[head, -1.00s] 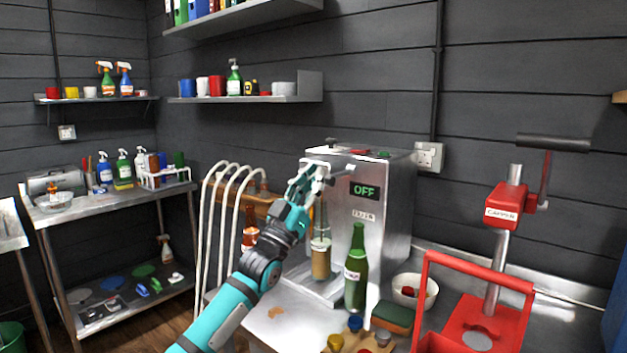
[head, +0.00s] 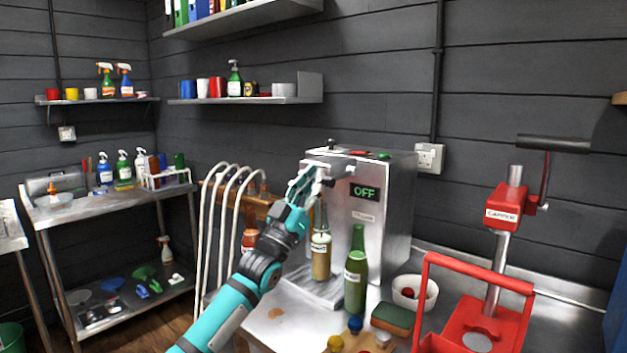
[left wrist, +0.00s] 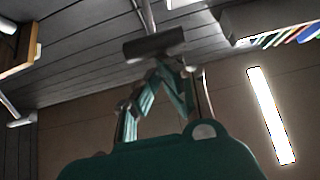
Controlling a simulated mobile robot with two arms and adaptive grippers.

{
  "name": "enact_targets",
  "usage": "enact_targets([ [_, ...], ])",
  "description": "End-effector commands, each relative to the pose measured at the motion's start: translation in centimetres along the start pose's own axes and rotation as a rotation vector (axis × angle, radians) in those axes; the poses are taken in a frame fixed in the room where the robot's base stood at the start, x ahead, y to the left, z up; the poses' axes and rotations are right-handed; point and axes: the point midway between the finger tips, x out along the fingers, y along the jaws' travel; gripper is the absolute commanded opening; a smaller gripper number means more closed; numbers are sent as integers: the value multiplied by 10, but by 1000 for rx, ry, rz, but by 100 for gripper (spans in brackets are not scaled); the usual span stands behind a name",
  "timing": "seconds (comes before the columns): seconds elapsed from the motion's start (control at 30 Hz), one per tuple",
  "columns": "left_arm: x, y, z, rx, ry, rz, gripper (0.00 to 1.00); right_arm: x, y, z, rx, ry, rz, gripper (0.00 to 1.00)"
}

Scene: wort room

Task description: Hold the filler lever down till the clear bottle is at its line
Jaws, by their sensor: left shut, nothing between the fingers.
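The filler (head: 385,205) is a steel box whose small display reads OFF. The clear bottle (head: 321,256) stands upright under its front, with a pale label and tan liquid inside; I cannot make out its line or the exact level. My left gripper (head: 318,174) is shut at the filler's upper front, where the lever is. Its fingers hide most of the lever, and I cannot tell whether they touch it. In the left wrist view the teal finger links (left wrist: 160,92) come together below a dark bar. My right gripper is not in view.
A green bottle (head: 356,270) stands just right of the clear one. A white bowl (head: 408,297), a sponge (head: 393,319), a cap board and the red capper (head: 492,255) fill the counter to the right. A brown bottle (head: 250,238) and pale hoses (head: 213,235) are at left.

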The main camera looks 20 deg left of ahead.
Motion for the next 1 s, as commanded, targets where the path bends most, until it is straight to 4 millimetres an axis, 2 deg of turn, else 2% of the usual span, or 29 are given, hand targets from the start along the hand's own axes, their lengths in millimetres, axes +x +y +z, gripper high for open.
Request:
enact_targets([
  [0.87,0,0,1,0,-2,0,0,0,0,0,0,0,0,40],
  [1.0,4,0,-4,0,-1,0,0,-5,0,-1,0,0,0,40],
])
